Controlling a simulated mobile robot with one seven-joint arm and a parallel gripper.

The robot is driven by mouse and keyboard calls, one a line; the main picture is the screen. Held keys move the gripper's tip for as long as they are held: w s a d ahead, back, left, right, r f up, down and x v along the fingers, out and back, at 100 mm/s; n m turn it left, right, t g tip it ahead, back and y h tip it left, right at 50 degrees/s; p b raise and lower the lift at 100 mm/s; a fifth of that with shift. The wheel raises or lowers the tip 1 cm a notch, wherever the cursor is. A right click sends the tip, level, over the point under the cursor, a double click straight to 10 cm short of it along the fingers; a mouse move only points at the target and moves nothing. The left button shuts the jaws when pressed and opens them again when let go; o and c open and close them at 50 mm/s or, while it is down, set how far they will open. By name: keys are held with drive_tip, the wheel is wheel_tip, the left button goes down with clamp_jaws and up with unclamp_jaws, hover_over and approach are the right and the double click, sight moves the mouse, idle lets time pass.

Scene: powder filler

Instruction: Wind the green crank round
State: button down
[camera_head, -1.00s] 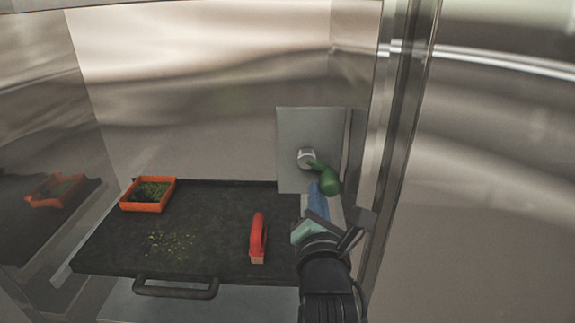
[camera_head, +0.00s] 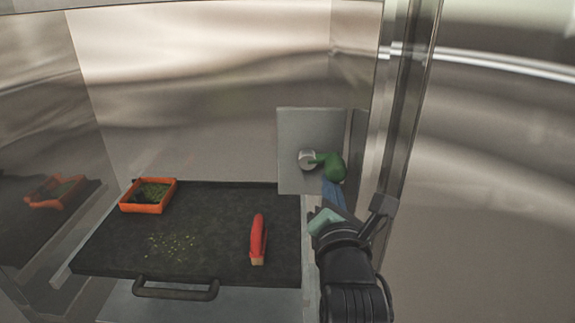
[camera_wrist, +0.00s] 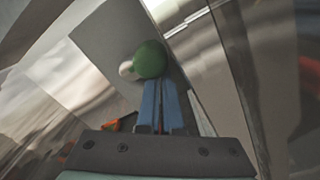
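The green crank (camera_head: 330,165) sits on a round silver hub (camera_head: 307,160) on a grey plate (camera_head: 293,125) at the back right. Its arm points to the right from the hub, and its rounded handle is at the outer end. My gripper (camera_head: 333,190) is just below the handle, its blue fingertips at or against the underside. In the wrist view the green handle (camera_wrist: 149,60) lies just past my blue fingers (camera_wrist: 160,100), which are close together with only a thin gap. The handle looks wider than that gap. Contact is not clear.
A black tray (camera_head: 215,225) with a front handle holds an orange box (camera_head: 148,207) of green bits, scattered crumbs and a red-handled brush (camera_head: 258,240). Shiny metal walls and an upright post (camera_head: 398,120) stand close to my arm on the right.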

sight(328, 168)
drive_tip(key=shift+d+r, duration=0.5)
drive_tip(key=shift+r, duration=0.4)
drive_tip(key=shift+d, duration=0.1)
drive_tip(key=shift+a+r+p, duration=0.35)
drive_tip(key=shift+r+p, duration=0.15)
drive_tip(key=shift+a+r, duration=0.1)
drive_tip(key=shift+a, duration=0.05)
drive_tip(key=shift+a+r+p, duration=0.45)
drive_tip(key=shift+a+r, duration=0.05)
drive_tip(key=shift+r, duration=0.25)
